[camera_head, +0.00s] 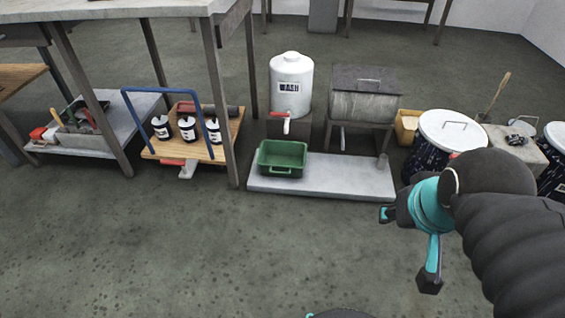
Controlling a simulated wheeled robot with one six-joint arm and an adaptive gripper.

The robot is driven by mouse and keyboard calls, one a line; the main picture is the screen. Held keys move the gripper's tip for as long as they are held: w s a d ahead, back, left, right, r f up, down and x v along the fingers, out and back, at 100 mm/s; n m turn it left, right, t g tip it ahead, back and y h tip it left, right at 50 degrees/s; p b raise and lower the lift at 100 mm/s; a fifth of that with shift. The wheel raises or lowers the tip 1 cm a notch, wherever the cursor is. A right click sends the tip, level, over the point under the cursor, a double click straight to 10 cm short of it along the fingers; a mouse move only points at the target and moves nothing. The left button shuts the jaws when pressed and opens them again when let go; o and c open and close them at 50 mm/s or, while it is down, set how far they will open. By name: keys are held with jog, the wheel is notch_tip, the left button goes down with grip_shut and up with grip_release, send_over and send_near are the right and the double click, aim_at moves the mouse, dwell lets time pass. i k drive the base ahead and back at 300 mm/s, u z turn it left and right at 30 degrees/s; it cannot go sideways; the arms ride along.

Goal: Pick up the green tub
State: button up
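The green tub (282,158) is a shallow open container with a small handle slot in its front wall. It rests upright on the left end of a low pale slab (350,185). A white wash tank (291,85) with a red-handled tap stands behind it, the tap close above the tub's rear edge. My gripper (406,249) is at the right of the view, in front of the slab and well apart from the tub. Its teal and black fingers are spread open, with nothing between them.
A grey box on legs (363,97) stands right of the tank. Drums with white lids (449,130) are at the right. A blue-handled wooden cart (222,147) with several small tins stands left of the tub, beside a table leg (222,100). The floor in front is clear.

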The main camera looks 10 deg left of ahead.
aim_at(277, 158)
jog(key=z, duration=0.3)
jog(key=i, duration=1.25)
jog(key=u, duration=0.1)
